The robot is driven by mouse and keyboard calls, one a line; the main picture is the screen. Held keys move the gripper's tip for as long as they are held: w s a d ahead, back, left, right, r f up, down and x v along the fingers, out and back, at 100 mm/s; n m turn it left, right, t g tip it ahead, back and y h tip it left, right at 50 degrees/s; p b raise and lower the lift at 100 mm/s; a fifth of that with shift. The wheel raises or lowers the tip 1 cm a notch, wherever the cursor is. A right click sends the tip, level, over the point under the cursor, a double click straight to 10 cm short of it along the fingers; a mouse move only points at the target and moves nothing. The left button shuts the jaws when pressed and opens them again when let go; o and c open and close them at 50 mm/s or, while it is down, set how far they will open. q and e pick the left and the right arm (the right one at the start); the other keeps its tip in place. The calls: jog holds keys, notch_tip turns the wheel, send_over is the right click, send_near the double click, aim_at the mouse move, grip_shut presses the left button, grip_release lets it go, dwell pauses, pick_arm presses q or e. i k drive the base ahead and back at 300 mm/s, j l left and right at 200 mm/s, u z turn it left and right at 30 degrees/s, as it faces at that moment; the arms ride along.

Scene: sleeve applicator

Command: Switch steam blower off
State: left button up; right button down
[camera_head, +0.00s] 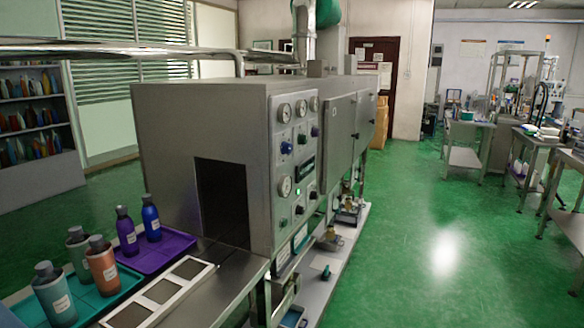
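The grey metal sleeve machine (205,110) stands in the middle, with a dark tunnel opening (222,203) facing the conveyor. Its control panel (297,165) is on the right side. The panel carries several round gauges (284,112), a blue knob (287,147), other dark knobs (314,131) and a dark display (306,170). A small control (298,193) below the display has a green glow. The labels are too small to read, so I cannot tell which control belongs to the steam blower. Neither of my grippers is in view.
Bottles stand on a purple tray (178,247) and a teal tray (100,300) at the lower left. A white frame (160,292) lies beside them. A metal pipe (110,50) crosses the upper left. Green floor (410,250) is free right of the machine; benches (468,135) stand farther right.

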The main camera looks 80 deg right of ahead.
aim_at(301, 210)
jog(key=z, duration=2.7)
